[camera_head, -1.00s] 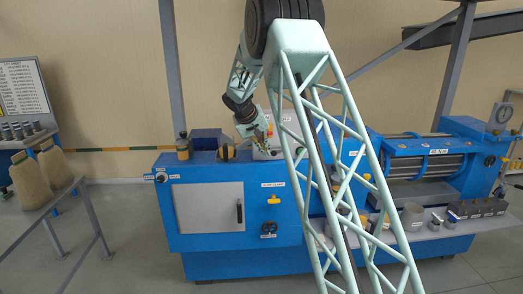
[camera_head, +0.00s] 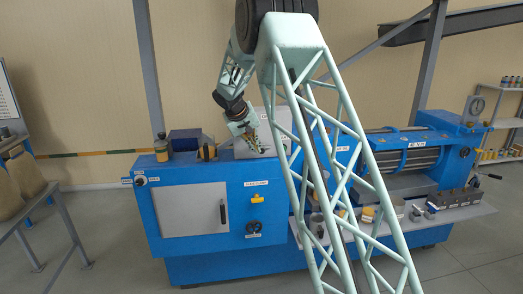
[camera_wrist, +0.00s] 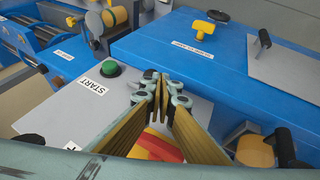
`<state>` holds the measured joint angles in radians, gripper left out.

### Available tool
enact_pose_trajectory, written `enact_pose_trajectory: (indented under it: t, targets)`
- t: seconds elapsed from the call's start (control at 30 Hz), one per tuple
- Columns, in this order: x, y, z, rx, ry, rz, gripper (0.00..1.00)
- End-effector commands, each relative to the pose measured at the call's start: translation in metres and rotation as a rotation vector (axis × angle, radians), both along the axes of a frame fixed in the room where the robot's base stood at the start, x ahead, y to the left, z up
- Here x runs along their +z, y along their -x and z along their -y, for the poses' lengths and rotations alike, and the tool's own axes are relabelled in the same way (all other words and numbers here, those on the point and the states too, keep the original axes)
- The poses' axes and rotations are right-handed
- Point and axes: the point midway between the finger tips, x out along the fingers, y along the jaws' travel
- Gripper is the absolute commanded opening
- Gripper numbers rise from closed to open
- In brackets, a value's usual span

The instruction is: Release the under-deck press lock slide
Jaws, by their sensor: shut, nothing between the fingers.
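My gripper (camera_head: 261,151) is shut and empty in front of the grey sloped control panel on top of the blue press. In the wrist view its fingertips (camera_wrist: 163,80) are together over that panel (camera_wrist: 60,122), beside the green START button (camera_wrist: 110,68). I cannot pick out the under-deck lock slide for certain. A yellow handle (camera_head: 256,198) sits on the press front under a small label; it also shows in the wrist view (camera_wrist: 205,26). My gripper is apart from it. My own lattice arm hides part of the press front.
A grey door (camera_head: 190,210) with a black handle fills the press's front left. A yellow and black object (camera_head: 207,150) stands on the deck left of my gripper. A shelf (camera_head: 455,214) with several blocks and cups is at right. The floor in front looks clear.

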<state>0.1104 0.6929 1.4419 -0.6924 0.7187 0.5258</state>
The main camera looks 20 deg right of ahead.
Motion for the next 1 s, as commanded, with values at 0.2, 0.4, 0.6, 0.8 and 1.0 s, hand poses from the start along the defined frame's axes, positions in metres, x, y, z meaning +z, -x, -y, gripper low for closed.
enact_pose_trajectory:
  t: [0.2, 0.4, 0.6, 0.8, 1.0]
  targets:
    - [0.0, 0.0, -0.002, 0.003, -0.001, -0.001, 0.0]
    - [0.0, 0.0, -0.002, 0.002, 0.0, 0.0, 0.0]
    - [0.0, -0.001, -0.007, 0.002, 0.0, 0.0, 0.0]
    - [0.003, -0.003, -0.021, 0.002, 0.0, 0.001, 0.0]
    - [0.014, -0.003, -0.04, -0.001, 0.0, 0.002, 0.0]
